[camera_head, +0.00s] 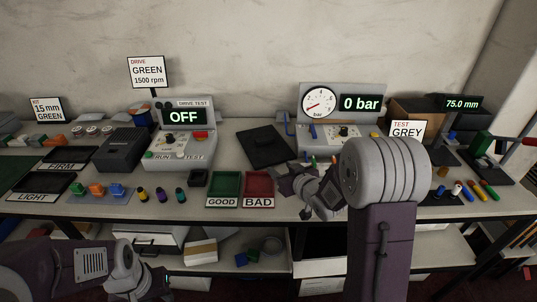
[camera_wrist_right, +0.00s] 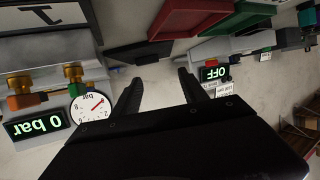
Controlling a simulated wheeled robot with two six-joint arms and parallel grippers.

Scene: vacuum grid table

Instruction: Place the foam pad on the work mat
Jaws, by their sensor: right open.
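A black flat square (camera_head: 267,147) lies on the table between the drive tester and the gauge unit, with a smaller dark shape on it. I cannot tell whether these are the work mat and the foam pad. The square also shows as a dark slab in the right wrist view (camera_wrist_right: 140,53). A dark green flat surface (camera_head: 14,172) at the far left edge is partly cut off. My right gripper (camera_head: 287,176) is open and empty, just in front of the black square; its spread fingers show in the right wrist view (camera_wrist_right: 156,80). My left gripper's fingers are not visible.
Green GOOD (camera_head: 224,201) and red BAD (camera_head: 258,201) trays stand at the front edge. The drive tester (camera_head: 183,140) and gauge unit (camera_head: 343,112) stand behind. FIRM (camera_head: 62,166) and LIGHT (camera_head: 31,197) labels front dark trays at left. Pegs (camera_head: 490,190) lie at right.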

